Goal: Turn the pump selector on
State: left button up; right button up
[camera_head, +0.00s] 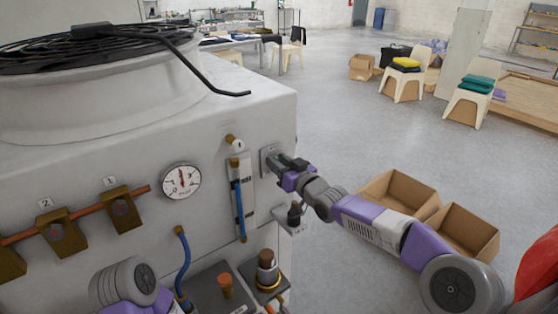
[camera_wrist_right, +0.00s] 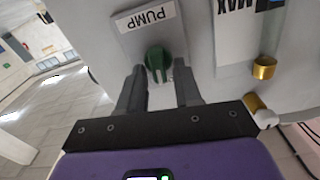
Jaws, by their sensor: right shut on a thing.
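The pump selector is a green knob (camera_wrist_right: 158,62) on a light plate labelled PUMP (camera_wrist_right: 145,18), which reads upside down in the right wrist view. In the head view its plate (camera_head: 266,161) is on the washer's front panel near the right edge, and my gripper largely covers the knob. My right gripper (camera_wrist_right: 160,78) is shut on the knob, with one dark finger on each side of it. It also shows in the head view (camera_head: 287,162), reaching the panel from the right. Of my left arm only a link shows at the bottom left; its gripper is out of view.
A tube gauge with a blue column (camera_head: 239,205) stands close to the left of the selector. A black knob on a bracket (camera_head: 294,214) sits just below my right gripper. A dial gauge (camera_head: 181,181) is further left. Open cardboard boxes (camera_head: 462,232) stand on the floor at right.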

jog(key=shift+w+d+f+m+b, duration=0.1)
jog(key=shift+d+f+m+b, duration=0.1)
jog(key=shift+m, duration=2.55)
jog(key=shift+w+d+f+m+b, duration=0.1)
jog(key=shift+f+m+b, duration=0.1)
jog(key=shift+m, duration=2.6)
jog(key=shift+w+d+f+m+b, duration=0.1)
jog(key=shift+f+m, duration=0.1)
jog(key=shift+m, duration=2.55)
jog(key=o, duration=0.7)
jog(key=shift+s+d, duration=0.1)
